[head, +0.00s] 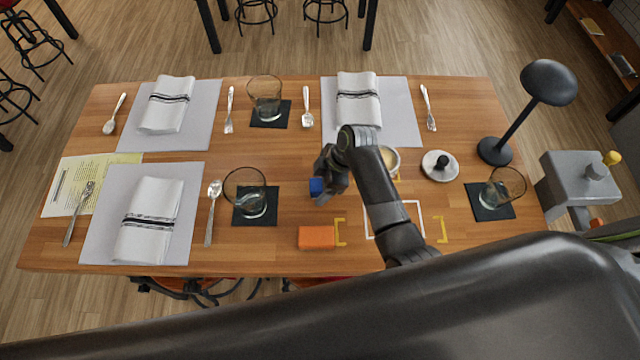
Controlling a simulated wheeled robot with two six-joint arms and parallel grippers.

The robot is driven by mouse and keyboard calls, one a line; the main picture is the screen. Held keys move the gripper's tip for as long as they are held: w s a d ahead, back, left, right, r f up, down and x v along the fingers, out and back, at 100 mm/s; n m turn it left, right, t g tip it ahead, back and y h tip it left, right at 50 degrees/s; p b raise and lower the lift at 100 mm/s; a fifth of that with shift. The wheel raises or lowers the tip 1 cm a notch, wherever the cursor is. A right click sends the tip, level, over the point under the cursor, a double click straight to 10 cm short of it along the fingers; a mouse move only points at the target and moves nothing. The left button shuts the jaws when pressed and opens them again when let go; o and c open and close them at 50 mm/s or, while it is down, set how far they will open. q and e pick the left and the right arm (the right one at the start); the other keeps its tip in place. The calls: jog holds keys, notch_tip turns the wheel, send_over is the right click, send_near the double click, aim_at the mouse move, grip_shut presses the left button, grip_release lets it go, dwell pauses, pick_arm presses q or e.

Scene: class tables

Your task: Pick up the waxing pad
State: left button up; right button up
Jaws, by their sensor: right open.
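A white round pad with a black knob (440,166) lies on the right half of the wooden table. An orange block (317,237) lies near the front edge, beside a yellow corner mark. I cannot tell for sure which of the two is the waxing pad. My right gripper (322,186) is open above the middle of the table, left of the round pad and behind the orange block, apart from both. A small blue thing (316,186) shows at its fingers; I cannot tell whether it lies below or is part of the gripper. My left gripper is not in view.
A white bowl (391,158) stands partly behind my right arm. A dark lamp (495,150) and a glass (502,188) stand at the right. Another glass (245,190) stands left of the gripper. Place settings fill the left and back. A white outlined square (422,222) is partly covered by my arm.

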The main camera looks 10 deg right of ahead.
aim_at(320, 184)
jog(key=shift+a+f, duration=0.15)
jog(key=shift+f, duration=0.2)
jog(key=c, duration=1.1)
jog(key=shift+r, duration=0.1)
notch_tip(320, 184, up, 10)
jog(key=shift+f+b, duration=0.1)
jog(key=shift+b, duration=1.1)
jog(key=o, duration=0.4)
jog(key=shift+c, duration=1.4)
